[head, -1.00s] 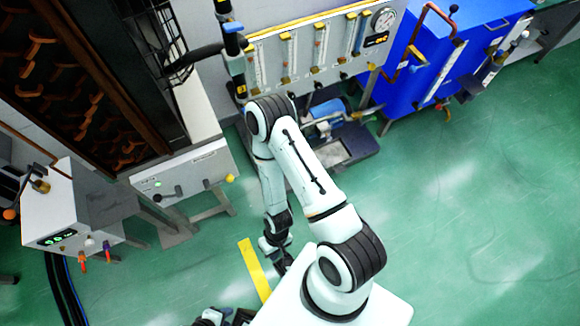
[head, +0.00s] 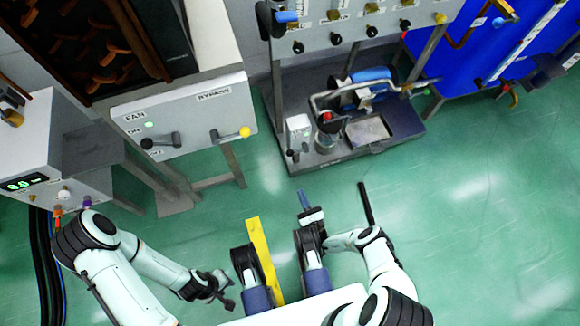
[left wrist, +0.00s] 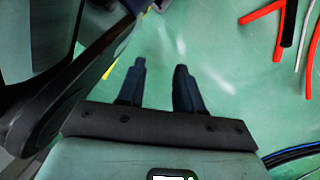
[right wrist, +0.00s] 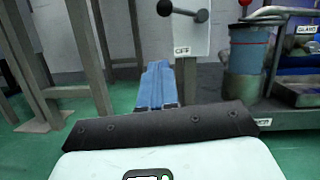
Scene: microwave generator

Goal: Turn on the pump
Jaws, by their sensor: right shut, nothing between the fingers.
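The pump (head: 368,84) is a blue motor unit on a dark skid with a metal tray. A small grey switch box (head: 299,132) stands at the skid's near left corner. In the right wrist view this box (right wrist: 184,42) carries a dark lever with round knobs (right wrist: 199,16) above an OFF label. My right gripper (head: 303,197) is shut and empty, with its blue fingers (right wrist: 157,84) pointing toward the box, apart from it in the head view. My left gripper (head: 222,288) is low at the lower left; its fingers (left wrist: 159,80) are open and empty.
A grey panel (head: 185,115) with FAN and BYPASS levers stands on legs left of the pump. Flowmeter knobs (head: 335,39) hang behind it, and a blue tank (head: 490,40) is at right. Green floor (head: 450,190) is clear; cables (head: 45,260) run at left.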

